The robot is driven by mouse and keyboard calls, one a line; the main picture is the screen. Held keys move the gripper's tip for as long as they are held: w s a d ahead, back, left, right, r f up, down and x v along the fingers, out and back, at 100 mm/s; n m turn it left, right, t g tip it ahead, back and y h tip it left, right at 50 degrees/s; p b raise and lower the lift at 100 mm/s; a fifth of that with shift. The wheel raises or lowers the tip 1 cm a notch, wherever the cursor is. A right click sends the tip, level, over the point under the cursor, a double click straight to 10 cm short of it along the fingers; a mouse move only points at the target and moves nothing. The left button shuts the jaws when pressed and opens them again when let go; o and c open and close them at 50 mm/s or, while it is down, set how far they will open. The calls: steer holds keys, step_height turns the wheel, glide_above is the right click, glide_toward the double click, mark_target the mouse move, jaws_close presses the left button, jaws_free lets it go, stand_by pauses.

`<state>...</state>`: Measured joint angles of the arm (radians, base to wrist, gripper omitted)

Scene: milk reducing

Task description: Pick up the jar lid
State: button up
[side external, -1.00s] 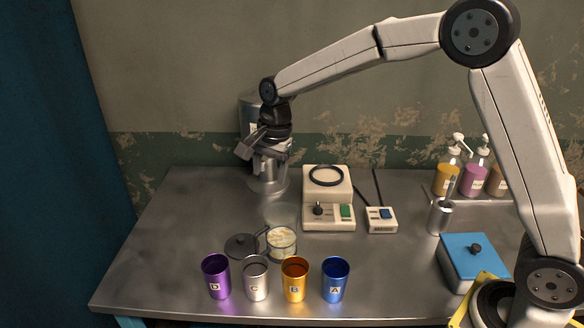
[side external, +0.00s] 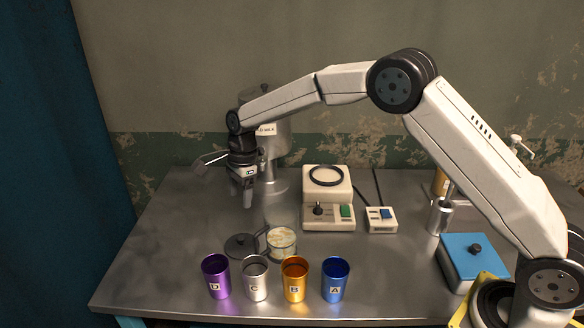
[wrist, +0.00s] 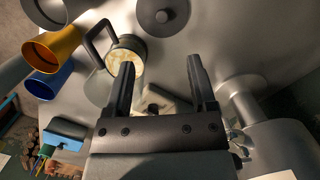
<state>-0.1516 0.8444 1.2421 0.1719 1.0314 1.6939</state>
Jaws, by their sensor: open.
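My gripper (side external: 248,201) is open and empty, pointing down above the table behind the lid. In the wrist view its two black fingers (wrist: 160,66) are spread wide with nothing between them. The lid is apart from the gripper and unobstructed.
Purple (side external: 216,277), silver (side external: 255,279), gold (side external: 295,280) and blue (side external: 335,280) cups line the front. A large metal milk canister (side external: 272,150) stands behind the gripper. A white device with a ring (side external: 328,197) is to the right. The table's left side is clear.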

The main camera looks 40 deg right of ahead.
glide_above(241, 238)
steer(key=d, duration=0.1)
step_height(241, 238, down, 6)
steer(key=r, duration=0.1)
steer(key=shift+f, duration=1.5)
steer(key=shift+w+a+f, duration=0.1)
steer(key=shift+a+f, duration=0.1)
steer(key=shift+f, duration=1.1)
steer(key=shift+a+f, duration=0.2)
steer(key=shift+f, duration=1.1)
jaws_close()
